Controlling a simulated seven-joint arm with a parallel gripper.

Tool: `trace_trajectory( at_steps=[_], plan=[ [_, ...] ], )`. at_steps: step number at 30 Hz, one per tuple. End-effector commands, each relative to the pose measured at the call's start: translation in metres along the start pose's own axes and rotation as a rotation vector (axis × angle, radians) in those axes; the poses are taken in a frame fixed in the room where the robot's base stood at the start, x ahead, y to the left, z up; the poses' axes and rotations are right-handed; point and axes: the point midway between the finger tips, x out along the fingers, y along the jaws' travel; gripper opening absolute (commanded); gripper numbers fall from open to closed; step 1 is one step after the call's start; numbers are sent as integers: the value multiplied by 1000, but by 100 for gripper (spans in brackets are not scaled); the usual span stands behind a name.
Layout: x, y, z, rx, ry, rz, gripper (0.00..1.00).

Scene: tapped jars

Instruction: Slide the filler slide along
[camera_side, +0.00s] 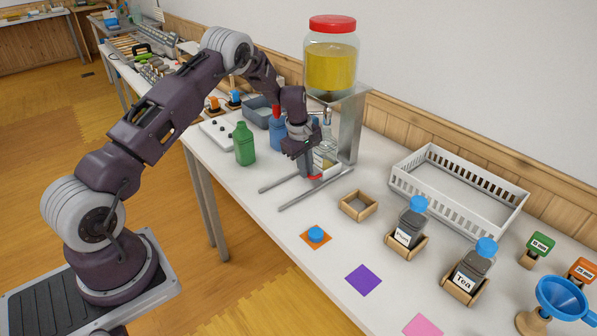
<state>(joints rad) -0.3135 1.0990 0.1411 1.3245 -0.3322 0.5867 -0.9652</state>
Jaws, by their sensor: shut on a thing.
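The filler is a large clear jar of yellow liquid (331,68) with a red lid, on a grey metal stand (351,125). Two grey rails (318,189) run out from under the stand across the white table.
A green bottle (244,146) and a blue bottle (278,133) stand left of the rails. An empty wooden holder (358,206) is to the right, then two labelled jars with blue lids in wooden holders (407,233) (469,273). A white basket (458,191) lies behind. The rails' near ends are clear.

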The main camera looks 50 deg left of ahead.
Motion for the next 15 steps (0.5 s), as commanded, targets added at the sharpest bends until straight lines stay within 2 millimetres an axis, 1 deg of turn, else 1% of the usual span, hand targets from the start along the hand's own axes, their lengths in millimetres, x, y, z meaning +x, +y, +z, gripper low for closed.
trace_trajectory(
  at_steps=[6, 15],
  plan=[
    [0, 7, 1, 0, 0, 5, 0],
    [0, 10, 1, -1, 1, 12, 0]
  ],
)
